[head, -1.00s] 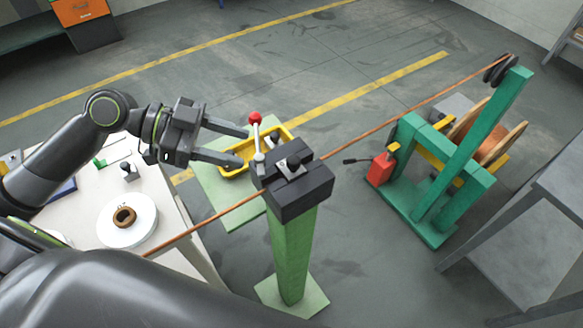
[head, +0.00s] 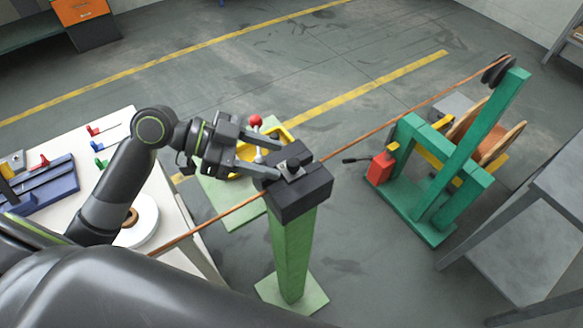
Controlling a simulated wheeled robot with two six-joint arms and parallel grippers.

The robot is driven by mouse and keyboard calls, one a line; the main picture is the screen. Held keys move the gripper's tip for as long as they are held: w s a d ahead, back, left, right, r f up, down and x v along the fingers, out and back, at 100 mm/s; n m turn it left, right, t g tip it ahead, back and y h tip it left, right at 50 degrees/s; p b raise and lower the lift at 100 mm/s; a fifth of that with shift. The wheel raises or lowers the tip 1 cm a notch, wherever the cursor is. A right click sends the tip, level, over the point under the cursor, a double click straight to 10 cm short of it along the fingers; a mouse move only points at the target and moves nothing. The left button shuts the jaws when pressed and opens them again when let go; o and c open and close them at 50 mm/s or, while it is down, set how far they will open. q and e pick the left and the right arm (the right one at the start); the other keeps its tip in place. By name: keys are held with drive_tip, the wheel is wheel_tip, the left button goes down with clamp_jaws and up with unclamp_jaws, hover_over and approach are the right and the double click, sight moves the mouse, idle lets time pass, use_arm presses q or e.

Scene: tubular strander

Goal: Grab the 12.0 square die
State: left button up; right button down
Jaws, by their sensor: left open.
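My left gripper (head: 277,165) is open, with its fingertips at the left edge of the black die holder (head: 305,196) on the green post. A small dark piece with a knob (head: 293,163) sits on top of the holder, just past the fingertips. No size marking is legible, so I cannot tell whether this piece is the 12.0 square die. Nothing shows held between the fingers. The copper rod (head: 232,208) runs through the holder. My right gripper is not in view.
A red-ball lever (head: 256,121) and yellow tray (head: 279,133) stand close behind the gripper. The white table (head: 118,128) at left holds a blue rack (head: 55,184) and small coloured tools. A green reel stand (head: 430,180) is at right. Open floor lies between.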

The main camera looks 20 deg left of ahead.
sight(292, 161)
use_arm(q)
drive_tip(key=shift+r+p+x, duration=0.2)
drive_tip(key=shift+p+x, duration=0.85)
drive_tip(key=shift+x, duration=0.4)
drive_tip(key=shift+p+x, duration=0.3)
drive_tip(key=shift+x, duration=0.95)
drive_tip(key=shift+s+f, duration=0.1)
drive_tip(key=shift+f, duration=0.05)
drive_tip(key=shift+a, duration=0.1)
clamp_jaws()
